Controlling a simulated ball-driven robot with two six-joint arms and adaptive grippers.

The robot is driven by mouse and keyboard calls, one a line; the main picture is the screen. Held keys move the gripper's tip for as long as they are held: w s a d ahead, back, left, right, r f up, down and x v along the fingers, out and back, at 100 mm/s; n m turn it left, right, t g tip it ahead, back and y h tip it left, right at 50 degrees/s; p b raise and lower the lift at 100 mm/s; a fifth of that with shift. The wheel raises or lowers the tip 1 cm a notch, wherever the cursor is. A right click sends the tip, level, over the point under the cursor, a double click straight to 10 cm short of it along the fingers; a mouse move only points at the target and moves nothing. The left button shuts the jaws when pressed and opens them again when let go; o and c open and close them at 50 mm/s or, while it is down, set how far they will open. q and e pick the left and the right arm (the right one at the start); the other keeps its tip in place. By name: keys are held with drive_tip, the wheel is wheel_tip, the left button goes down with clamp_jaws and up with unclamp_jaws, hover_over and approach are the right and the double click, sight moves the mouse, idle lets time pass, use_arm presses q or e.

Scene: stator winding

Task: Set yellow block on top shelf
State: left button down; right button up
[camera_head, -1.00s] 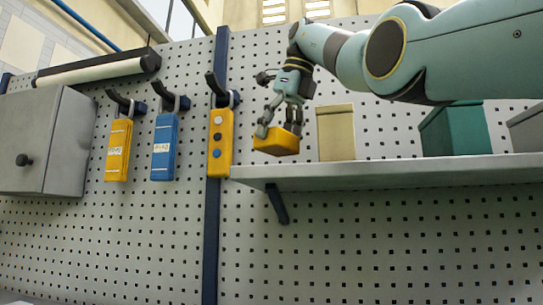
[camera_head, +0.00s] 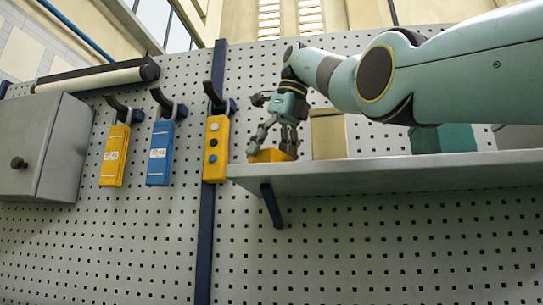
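The yellow block (camera_head: 271,156) is at the left end of the grey shelf (camera_head: 390,175), just above its front edge. The edge hides its underside, so I cannot tell whether it touches the shelf. My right gripper (camera_head: 274,147) reaches down from above, with its fingers on either side of the block, and appears shut on it. My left gripper is not in view.
On the shelf, a tan box (camera_head: 328,135) stands close right of the block, then a green box (camera_head: 443,139) and a grey box (camera_head: 517,137). Yellow and blue items hang left on the pegboard (camera_head: 350,250), beside a grey cabinet (camera_head: 30,145).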

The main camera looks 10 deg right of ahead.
drive_tip(key=shift+d+r, duration=0.1)
drive_tip(key=shift+r, duration=0.35)
drive_tip(key=p+v, duration=0.4)
drive_tip(key=v, duration=0.7)
drive_tip(key=shift+s, duration=0.1)
